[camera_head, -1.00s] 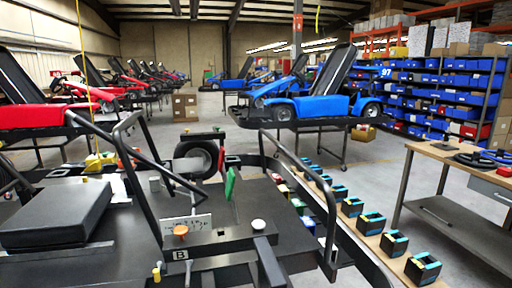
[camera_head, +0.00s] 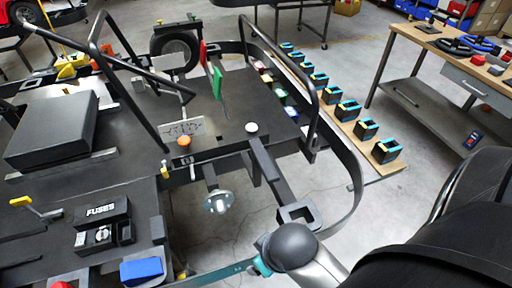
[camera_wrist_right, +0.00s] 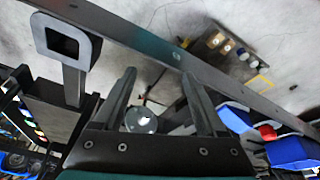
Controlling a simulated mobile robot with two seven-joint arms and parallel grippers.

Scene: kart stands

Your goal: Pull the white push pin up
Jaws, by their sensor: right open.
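The white push pin (camera_head: 252,127) is a round white knob on the dark kart frame, in the middle of the head view. An orange knob (camera_head: 184,141) is on the frame to its left. My right arm (camera_head: 300,255) reaches in from the lower right of the head view, below the push pin and apart from it. In the right wrist view my right gripper (camera_wrist_right: 159,73) is open, its two dark fingers spread with nothing held. I cannot make out the white pin in that view. My left gripper is not in view.
A square-ended dark bar (camera_head: 297,214) projects below the pin, close to my right arm. A silver disc (camera_head: 218,201) hangs to its left. A curved black rail (camera_head: 310,95) rises to the pin's right. Black boxes (camera_head: 348,110) line a wooden board, and a workbench (camera_head: 440,62) stands beyond.

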